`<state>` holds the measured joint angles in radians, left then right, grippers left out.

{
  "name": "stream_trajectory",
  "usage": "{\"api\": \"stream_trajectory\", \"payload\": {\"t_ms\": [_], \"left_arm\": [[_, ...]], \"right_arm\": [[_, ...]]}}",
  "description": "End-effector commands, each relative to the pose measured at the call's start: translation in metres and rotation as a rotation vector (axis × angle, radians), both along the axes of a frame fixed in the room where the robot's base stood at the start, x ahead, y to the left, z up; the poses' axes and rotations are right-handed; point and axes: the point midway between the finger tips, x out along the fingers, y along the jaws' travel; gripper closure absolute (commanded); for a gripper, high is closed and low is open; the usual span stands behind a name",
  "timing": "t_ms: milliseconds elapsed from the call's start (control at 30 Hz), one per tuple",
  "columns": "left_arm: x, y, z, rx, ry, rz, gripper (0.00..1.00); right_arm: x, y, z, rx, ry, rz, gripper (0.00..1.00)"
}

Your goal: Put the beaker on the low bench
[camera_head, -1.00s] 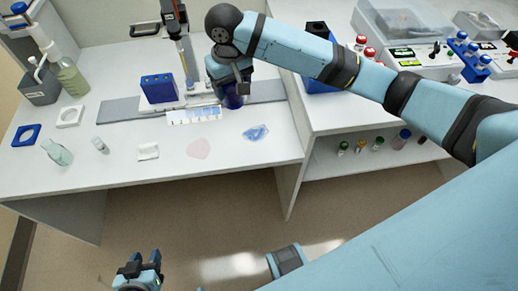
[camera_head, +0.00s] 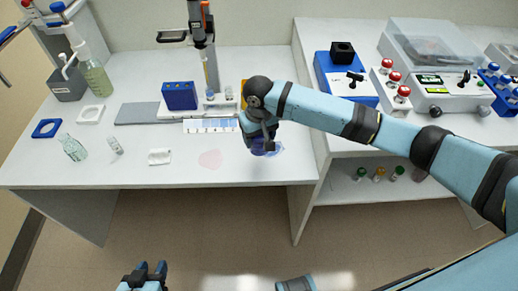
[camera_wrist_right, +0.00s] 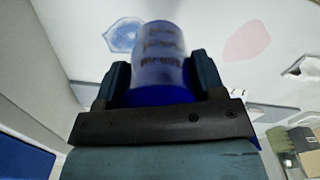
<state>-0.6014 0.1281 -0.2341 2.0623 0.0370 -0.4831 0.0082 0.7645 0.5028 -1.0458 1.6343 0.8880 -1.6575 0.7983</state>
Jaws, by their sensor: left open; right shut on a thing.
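The beaker (camera_wrist_right: 160,60) is a clear cylinder with brownish markings and blue at its lower part. It sits between the two fingers of my right gripper (camera_wrist_right: 160,85), which is shut on it. In the head view the beaker (camera_head: 262,147) shows as a dark blue shape under my right gripper (camera_head: 262,132), above the low bench (camera_head: 235,172) near its right side. I cannot tell whether it touches the bench top. My left gripper (camera_head: 144,271) is open and empty at the bottom of the head view, in front of the bench.
A blue patch (camera_head: 278,150) lies by the beaker, with a pink patch (camera_head: 210,159) further left. The higher bench (camera_head: 345,147) adjoins on the right.

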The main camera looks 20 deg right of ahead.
Motion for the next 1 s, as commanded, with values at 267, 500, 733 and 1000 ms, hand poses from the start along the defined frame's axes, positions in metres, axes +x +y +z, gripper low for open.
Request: {"api": "stream_trajectory", "payload": {"t_ms": [267,500,733,1000], "left_arm": [[-0.001,-0.004,0.0,-0.008,-0.003,0.0,0.57],[-0.002,-0.006,-0.005,-0.011,0.0,0.004,0.57],[-0.002,-0.005,-0.004,-0.009,0.001,0.003,0.57],[-0.003,-0.002,-0.004,0.0,0.0,-0.004,0.57]], "right_arm": [[0.0,0.0,-0.022,0.0,0.0,0.0,0.62],[0.0,0.001,-0.053,0.001,0.0,0.001,0.62],[0.0,0.001,-0.053,0.001,-0.001,0.001,0.62],[0.0,0.0,-0.055,0.001,-0.001,0.001,0.11]]}}
